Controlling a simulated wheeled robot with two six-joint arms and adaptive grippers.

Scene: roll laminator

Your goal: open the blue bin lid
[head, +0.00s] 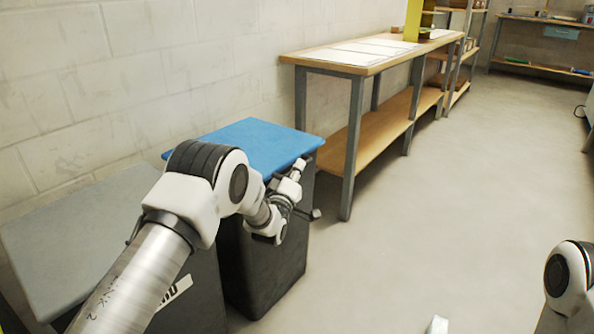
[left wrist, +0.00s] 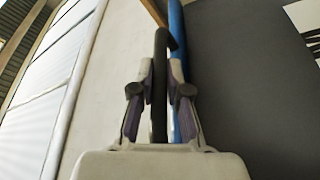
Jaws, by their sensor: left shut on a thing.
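The blue bin lid (head: 262,143) lies closed on a dark grey bin (head: 262,265) against the wall, partly hidden by my left arm. My left gripper (head: 308,190) is at the lid's front right corner. In the left wrist view, my left gripper (left wrist: 160,95) is shut on a dark bar-like handle (left wrist: 160,65). The blue lid edge (left wrist: 175,30) runs right beside this handle, and the dark bin side (left wrist: 250,90) fills the right. My right gripper does not clearly show; only part of the right arm is in the head view.
A bin with a grey lid (head: 80,225) stands left of the blue-lidded one. A wooden workbench (head: 365,57) with a lower shelf stands behind and to the right. The floor (head: 430,220) to the right is clear. A small white piece (head: 438,325) shows at the bottom edge.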

